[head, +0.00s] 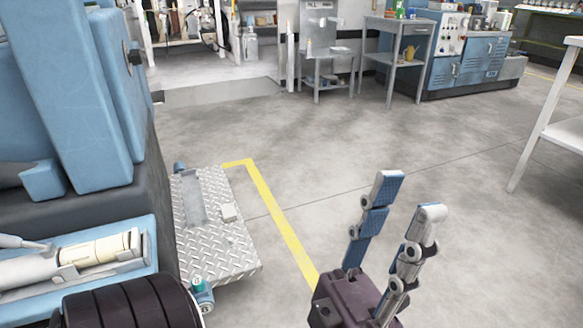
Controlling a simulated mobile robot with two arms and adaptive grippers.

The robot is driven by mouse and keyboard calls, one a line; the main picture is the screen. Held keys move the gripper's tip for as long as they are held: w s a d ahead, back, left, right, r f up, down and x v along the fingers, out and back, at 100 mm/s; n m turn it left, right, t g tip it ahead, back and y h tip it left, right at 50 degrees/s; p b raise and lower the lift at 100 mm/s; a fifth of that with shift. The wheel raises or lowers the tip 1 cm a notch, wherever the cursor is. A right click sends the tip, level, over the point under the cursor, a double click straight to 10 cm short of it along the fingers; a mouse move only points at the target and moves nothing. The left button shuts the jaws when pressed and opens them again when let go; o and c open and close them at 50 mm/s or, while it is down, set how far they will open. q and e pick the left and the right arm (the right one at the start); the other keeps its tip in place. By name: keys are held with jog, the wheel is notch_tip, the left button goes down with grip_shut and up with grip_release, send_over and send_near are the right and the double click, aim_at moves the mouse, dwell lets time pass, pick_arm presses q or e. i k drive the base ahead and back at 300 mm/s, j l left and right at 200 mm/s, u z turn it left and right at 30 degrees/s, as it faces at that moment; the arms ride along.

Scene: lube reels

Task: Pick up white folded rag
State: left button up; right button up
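My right gripper is not in view.
A large blue machine (70,90) fills the left side. A yellow floor line (275,220) runs beside the step. Grey tables (398,42) and a blue cabinet (465,65) stand at the back. A white table (548,120) is at the right. The middle floor is clear.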

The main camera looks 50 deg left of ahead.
aim_at(228, 213)
jog(key=i+u, duration=0.3)
jog(key=i+l+u, duration=0.25)
jog(key=i, duration=0.25)
jog(key=i+l+u, duration=0.3)
jog(key=i+j+u, duration=0.2)
jog(key=u, duration=0.2)
jog(key=i+u, duration=0.65)
jog(key=u, duration=0.15)
jog(key=i+u, duration=0.3)
jog(key=u, duration=0.15)
jog(key=i+l+u, duration=0.25)
jog(key=u, duration=0.15)
jog(key=i+u, duration=0.3)
